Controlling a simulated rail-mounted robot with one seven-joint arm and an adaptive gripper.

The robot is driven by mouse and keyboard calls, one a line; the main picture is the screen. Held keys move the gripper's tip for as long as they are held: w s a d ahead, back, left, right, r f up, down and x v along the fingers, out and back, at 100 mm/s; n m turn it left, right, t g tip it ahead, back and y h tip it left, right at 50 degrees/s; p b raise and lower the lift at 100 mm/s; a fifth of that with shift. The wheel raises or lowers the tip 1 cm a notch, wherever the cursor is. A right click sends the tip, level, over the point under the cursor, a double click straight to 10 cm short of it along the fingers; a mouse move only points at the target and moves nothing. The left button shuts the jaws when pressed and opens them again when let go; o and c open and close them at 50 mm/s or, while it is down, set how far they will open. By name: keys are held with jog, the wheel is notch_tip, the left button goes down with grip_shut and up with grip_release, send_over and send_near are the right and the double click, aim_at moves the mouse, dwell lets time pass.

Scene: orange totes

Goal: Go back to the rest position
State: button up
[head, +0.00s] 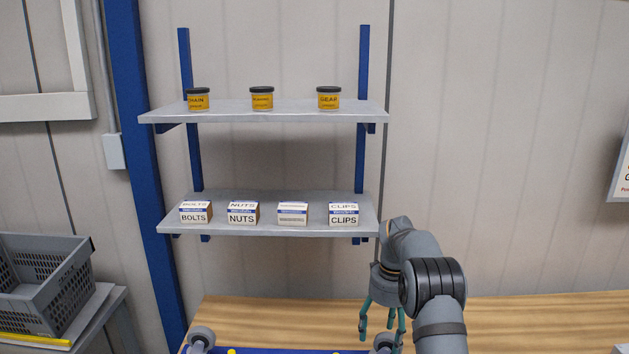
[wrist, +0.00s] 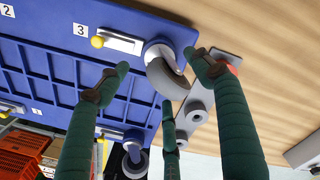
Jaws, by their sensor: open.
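My gripper (head: 383,322) hangs at the lower right of the head view, fingers pointing down over the wooden table near the right end of a blue panel (head: 290,352). In the wrist view my gripper (wrist: 160,88) has its green fingers spread, with nothing held between them. A grey curved part (wrist: 168,72) at the blue panel's edge shows between the fingers. I cannot tell how far below the fingertips it is. The panel carries number labels and yellow knobs (wrist: 97,42).
A two-tier shelf (head: 270,228) stands behind, with several labelled boxes below and three yellow jars (head: 262,99) above. A grey crate (head: 42,280) is at left. Orange totes (wrist: 22,150) show low in the wrist view. The wooden table (head: 545,318) is mostly clear at right.

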aim_at(381, 348)
notch_tip(381, 348, down, 6)
jog(key=shift+s+a+r, duration=0.1)
jog(key=shift+r+p, duration=0.1)
jog(key=shift+p, duration=0.5)
notch_tip(381, 348, up, 4)
jog(key=p, duration=0.4)
jog(key=shift+r, duration=0.1)
jog(key=shift+s, duration=0.2)
jog(key=shift+w+r+p, duration=0.15)
jog(key=shift+r+p, duration=0.15)
jog(key=shift+r, duration=0.2)
